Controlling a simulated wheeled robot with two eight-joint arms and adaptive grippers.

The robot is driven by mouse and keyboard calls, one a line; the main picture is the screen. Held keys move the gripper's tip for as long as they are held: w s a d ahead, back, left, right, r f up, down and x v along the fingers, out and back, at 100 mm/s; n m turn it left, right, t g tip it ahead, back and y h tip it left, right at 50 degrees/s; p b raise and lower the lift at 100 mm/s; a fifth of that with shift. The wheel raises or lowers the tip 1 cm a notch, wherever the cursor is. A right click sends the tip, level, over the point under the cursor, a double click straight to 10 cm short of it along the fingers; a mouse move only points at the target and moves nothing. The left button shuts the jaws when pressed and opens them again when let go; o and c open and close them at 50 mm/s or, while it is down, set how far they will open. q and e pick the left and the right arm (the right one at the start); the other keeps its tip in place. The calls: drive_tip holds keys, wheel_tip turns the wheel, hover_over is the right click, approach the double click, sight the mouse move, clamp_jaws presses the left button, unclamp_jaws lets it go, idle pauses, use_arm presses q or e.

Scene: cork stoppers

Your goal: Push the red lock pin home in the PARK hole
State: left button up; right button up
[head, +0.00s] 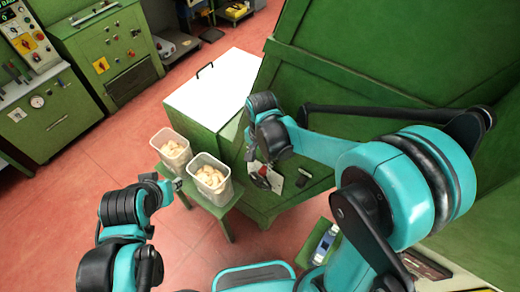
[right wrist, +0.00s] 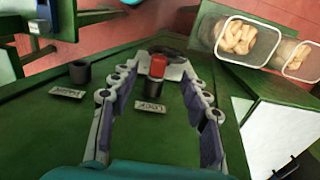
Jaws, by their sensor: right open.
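The red lock pin (right wrist: 158,66) stands upright in a dark socket (right wrist: 157,86), its red head showing above the rim. A small label plate (right wrist: 150,107) lies in front of it; its lettering is too small to read surely. A second dark socket (right wrist: 79,72), with no red pin in it, stands to the left with its own label (right wrist: 68,93). In the head view the right gripper (head: 262,178) is at the green panel. My left gripper (head: 177,184) is small, near the tubs; its jaws are unclear.
Two clear tubs of corks (head: 172,146) (head: 210,177) stand on a green bench (head: 222,212) left of the panel. A white-topped box (head: 213,88) stands behind. A dark handwheel (right wrist: 178,54) lies just beyond the pin. Red floor is open at left.

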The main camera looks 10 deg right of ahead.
sight(261, 172)
wheel_tip(261, 172, down, 7)
drive_tip(key=shift+r+b, duration=0.15)
drive_tip(key=shift+b, duration=0.5)
clamp_jaws()
